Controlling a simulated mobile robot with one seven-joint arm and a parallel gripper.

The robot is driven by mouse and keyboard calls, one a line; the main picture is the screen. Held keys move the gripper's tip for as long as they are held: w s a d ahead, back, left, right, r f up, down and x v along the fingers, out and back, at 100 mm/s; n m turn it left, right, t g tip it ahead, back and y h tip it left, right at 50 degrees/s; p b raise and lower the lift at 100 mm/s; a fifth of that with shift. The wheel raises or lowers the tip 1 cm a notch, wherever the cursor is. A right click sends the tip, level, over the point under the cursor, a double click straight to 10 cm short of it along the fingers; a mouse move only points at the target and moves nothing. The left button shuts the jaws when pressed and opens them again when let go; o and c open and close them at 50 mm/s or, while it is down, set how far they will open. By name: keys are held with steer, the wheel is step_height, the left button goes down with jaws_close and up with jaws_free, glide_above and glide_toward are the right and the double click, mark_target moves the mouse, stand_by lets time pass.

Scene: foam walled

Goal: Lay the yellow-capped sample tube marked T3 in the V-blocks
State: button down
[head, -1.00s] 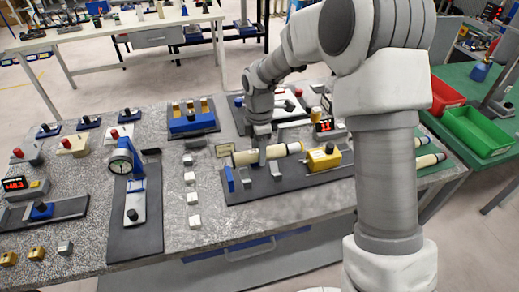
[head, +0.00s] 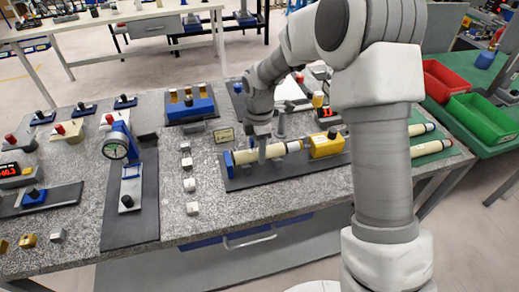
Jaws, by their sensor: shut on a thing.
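My gripper (head: 262,158) points down and is shut around the middle of a cream sample tube (head: 280,149). The tube lies about level, left to right, low over a dark fixture plate (head: 290,172). A blue upright piece (head: 229,164) stands at the plate's left end, close by the tube's left end. A yellow block (head: 326,144) is at the right, near the tube's right end. The V-blocks are mostly hidden behind the tube and fingers, so I cannot tell whether the tube touches them. The marking and cap colour are too small to read surely.
Two more cream tubes (head: 427,148) lie at the right of the bench. A dial gauge stand (head: 128,160) and small light blocks (head: 188,163) are to the left. A blue holder (head: 190,108) stands behind. Green (head: 482,118) and red (head: 442,79) bins are far right.

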steer(key=shift+f+b, duration=0.45)
steer(key=shift+f, duration=0.2)
steer(key=shift+c, duration=1.5)
jaws_free()
